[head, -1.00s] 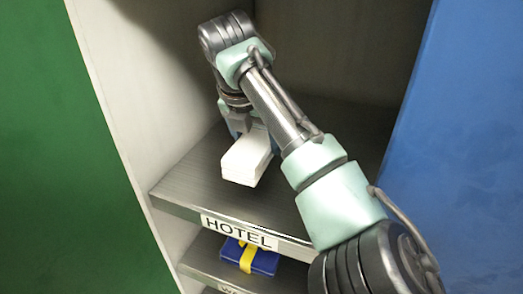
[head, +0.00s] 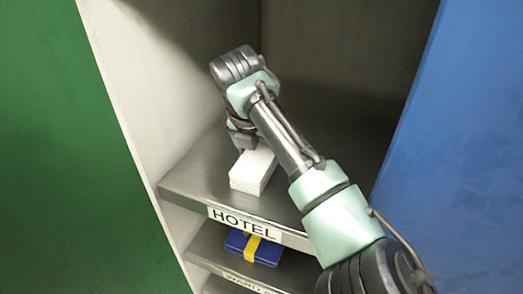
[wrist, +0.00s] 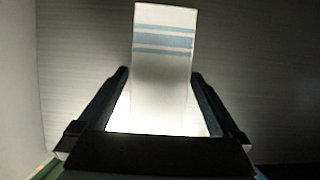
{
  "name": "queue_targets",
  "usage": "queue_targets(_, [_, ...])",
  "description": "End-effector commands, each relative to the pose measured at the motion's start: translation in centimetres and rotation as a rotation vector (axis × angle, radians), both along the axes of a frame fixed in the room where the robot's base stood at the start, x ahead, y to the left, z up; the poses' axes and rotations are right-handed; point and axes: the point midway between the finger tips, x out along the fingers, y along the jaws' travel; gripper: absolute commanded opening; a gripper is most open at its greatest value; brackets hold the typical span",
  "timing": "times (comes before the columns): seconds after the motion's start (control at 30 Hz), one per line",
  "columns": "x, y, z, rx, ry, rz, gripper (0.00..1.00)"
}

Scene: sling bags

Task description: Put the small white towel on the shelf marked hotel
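The small white towel (head: 253,169) is a folded white block on the top shelf, near its front left part. In the wrist view the towel (wrist: 163,75) shows blue stripes near its far end. My gripper (wrist: 160,74) has one finger along each side of the towel, close against its edges, and is shut on it. In the head view my gripper (head: 243,142) is at the rear end of the towel, and its fingers are partly hidden. The towel looks level and at the shelf surface. The shelf marked HOTEL (head: 205,185) carries its label (head: 243,222) on the front edge.
A lower shelf (head: 207,242) holds a blue box with a yellow ribbon (head: 252,248). A pale side wall (head: 135,105) stands close on the left. A green panel (head: 60,150) and a blue panel (head: 460,150) flank the shelves. The HOTEL shelf is bare around the towel.

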Motion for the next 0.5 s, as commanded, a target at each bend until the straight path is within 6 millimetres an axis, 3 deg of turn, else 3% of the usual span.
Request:
queue_targets(0.23, [-0.5,0.3,1.4,0.001,-0.003,0.001,1.0])
queue_targets(0.5, [-2.5,1.1,6.7,-0.001,-0.006,0.001,1.0])
